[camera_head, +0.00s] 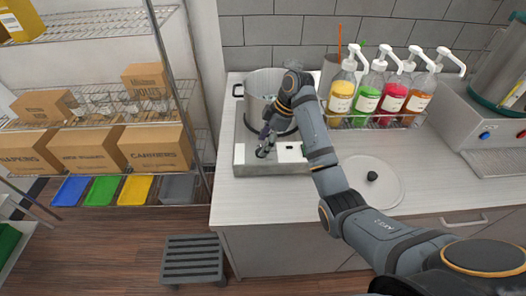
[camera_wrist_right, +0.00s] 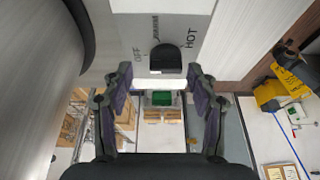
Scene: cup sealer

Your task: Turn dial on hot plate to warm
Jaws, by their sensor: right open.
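The hot plate (camera_head: 241,156) stands on the counter with a large metal pot (camera_head: 262,88) on top. In the right wrist view its front panel (camera_wrist_right: 185,15) shows a black dial (camera_wrist_right: 166,60), with printed labels OFF, a smaller word that looks like WARM, and HOT around it. I cannot tell which mark the dial points to. My left gripper is not in view.
Syrup pump bottles (camera_head: 366,98) stand in a rack right of the pot. A round white lid (camera_head: 368,180) with a black knob lies on the counter (camera_head: 260,205). A wire shelf with boxes (camera_head: 155,148) stands left, and a grey step stool (camera_head: 193,258) is on the floor.

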